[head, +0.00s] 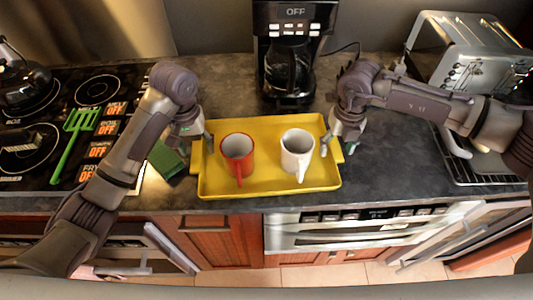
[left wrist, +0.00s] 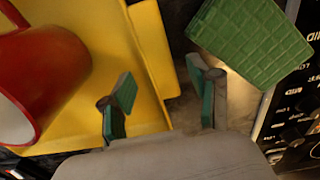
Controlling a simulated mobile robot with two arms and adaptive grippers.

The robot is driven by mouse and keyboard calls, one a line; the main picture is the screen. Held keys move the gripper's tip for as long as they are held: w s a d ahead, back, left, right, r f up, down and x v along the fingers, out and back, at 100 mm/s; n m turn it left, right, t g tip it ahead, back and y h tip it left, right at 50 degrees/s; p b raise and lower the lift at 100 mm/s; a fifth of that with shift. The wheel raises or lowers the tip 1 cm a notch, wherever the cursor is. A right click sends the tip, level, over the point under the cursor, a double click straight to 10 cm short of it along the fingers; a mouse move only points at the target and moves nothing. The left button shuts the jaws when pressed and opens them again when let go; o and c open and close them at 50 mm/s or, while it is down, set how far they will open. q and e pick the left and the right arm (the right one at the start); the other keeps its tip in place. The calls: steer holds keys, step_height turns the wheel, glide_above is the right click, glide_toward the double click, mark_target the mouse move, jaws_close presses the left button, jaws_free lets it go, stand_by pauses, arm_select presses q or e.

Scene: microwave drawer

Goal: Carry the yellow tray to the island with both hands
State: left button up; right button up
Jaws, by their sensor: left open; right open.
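The yellow tray (head: 265,187) lies flat on the dark counter, with a handle at each short end. A red mug (head: 237,154) and a white mug (head: 297,152) stand on it. My left gripper (head: 196,142) is open at the tray's left end. In the left wrist view its green-padded fingers (left wrist: 163,98) are apart, one over the tray side and one outside the tray's edge (left wrist: 152,45). The red mug also shows there (left wrist: 45,70). My right gripper (head: 338,147) is open at the tray's right end, with its fingers around the handle area; contact is unclear.
A green block-like item (head: 167,160) lies close left of the tray. A coffee maker (head: 290,60) stands behind it. The stove with a green spatula (head: 73,140) is left, a toaster (head: 465,55) right. Oven doors below stand partly open. The island is not visible.

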arm_select(q)
steer(key=shift+s+f, duration=0.1)
steer(key=shift+f, duration=0.5)
arm_select(e)
steer(key=shift+f, duration=0.55)
arm_select(q)
jaws_close()
arm_select(e)
jaws_close()
arm_select(q)
steer(key=shift+r, duration=0.1)
arm_select(e)
steer(key=shift+r, duration=0.1)
